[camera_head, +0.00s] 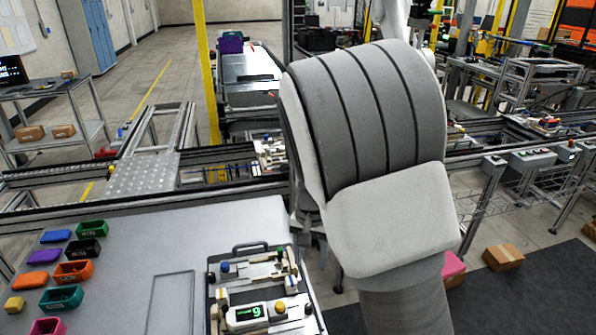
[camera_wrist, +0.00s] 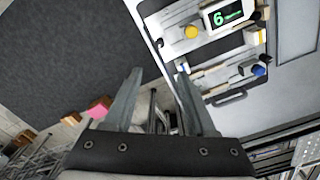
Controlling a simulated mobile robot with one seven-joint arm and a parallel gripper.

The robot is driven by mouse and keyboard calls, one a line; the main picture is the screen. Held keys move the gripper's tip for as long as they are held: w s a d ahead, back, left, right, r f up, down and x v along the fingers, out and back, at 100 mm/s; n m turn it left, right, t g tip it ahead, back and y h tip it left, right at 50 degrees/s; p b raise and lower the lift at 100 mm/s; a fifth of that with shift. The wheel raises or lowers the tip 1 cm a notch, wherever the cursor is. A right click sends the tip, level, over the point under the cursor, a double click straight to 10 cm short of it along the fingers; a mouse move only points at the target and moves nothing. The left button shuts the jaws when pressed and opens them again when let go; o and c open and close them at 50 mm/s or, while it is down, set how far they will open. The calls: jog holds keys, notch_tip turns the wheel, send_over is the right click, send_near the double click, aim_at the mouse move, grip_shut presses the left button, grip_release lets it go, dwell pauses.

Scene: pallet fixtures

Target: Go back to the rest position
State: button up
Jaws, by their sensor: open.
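My gripper (camera_wrist: 157,98) shows in the wrist view with its two fingers apart and nothing between them. In the head view my arm fills the middle and right and hides the gripper. The pallet fixture (camera_head: 240,247), a dark tray with a handle, lies on the grey table (camera_head: 130,243). It carries several clamps and a small green-digit display (camera_head: 246,314). In the wrist view the display (camera_wrist: 226,13) reads 6 and the fixture's dark handle (camera_wrist: 228,98) lies to the right of the fingers, apart from them.
Several coloured bins (camera_head: 62,297) stand at the table's left. A conveyor rail (camera_head: 225,185) runs behind the table. A yellow post (camera_head: 207,80) rises beyond it. A cardboard box (camera_head: 503,257) and a pink box (camera_head: 453,267) lie at the right near a dark mat (camera_head: 545,295).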

jog(key=s+d+r+n+t, duration=0.2)
jog(key=s+d+r, duration=0.2)
jog(key=s+r, duration=0.5)
jog(key=s+d+r+n+t, duration=0.2)
jog(key=s+d+r, duration=0.3)
jog(key=s+r, duration=0.4)
jog(key=shift+s+r+t, duration=0.2)
jog(key=shift+s+t, duration=0.6)
jog(key=shift+s, duration=0.4)
dwell(0.4)
